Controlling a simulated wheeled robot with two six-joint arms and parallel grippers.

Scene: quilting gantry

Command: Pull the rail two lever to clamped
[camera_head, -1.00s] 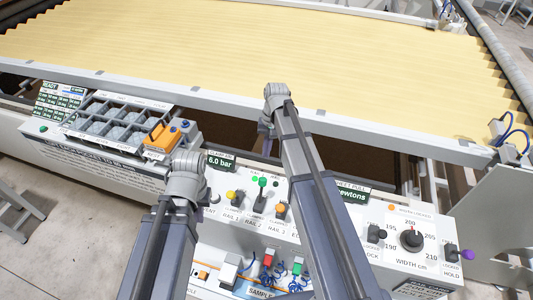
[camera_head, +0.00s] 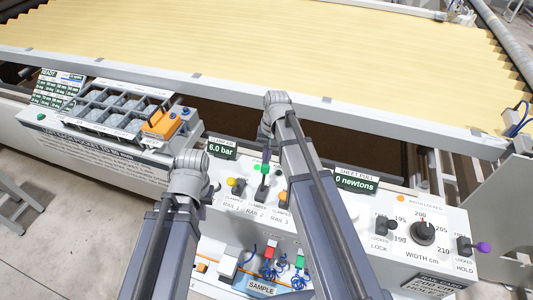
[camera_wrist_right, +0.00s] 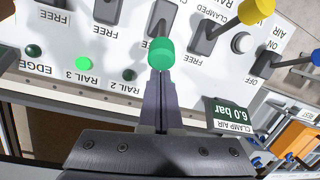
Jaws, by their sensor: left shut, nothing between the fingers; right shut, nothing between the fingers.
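The rail two lever is the middle one of three levers on the white control panel, with a green knob (camera_head: 265,168). It tilts to the far, FREE side; the CLAMPED label is on the near side. In the right wrist view its green knob (camera_wrist_right: 161,53) is at the tips of my right gripper (camera_wrist_right: 161,75). That gripper is shut with nothing in it; whether it touches the knob I cannot tell. In the head view my right gripper (camera_head: 268,138) is partly hidden by its wrist. My left gripper (camera_head: 210,188) is shut, left of the levers.
A yellow-knobbed lever (camera_head: 237,184) stands to the left and an orange one (camera_head: 283,197) to the right, close by. The clamp air display (camera_head: 222,148) reads 6.0 bar. A tray with an orange block (camera_head: 160,124) is at the left. The width dial (camera_head: 423,233) is at the right.

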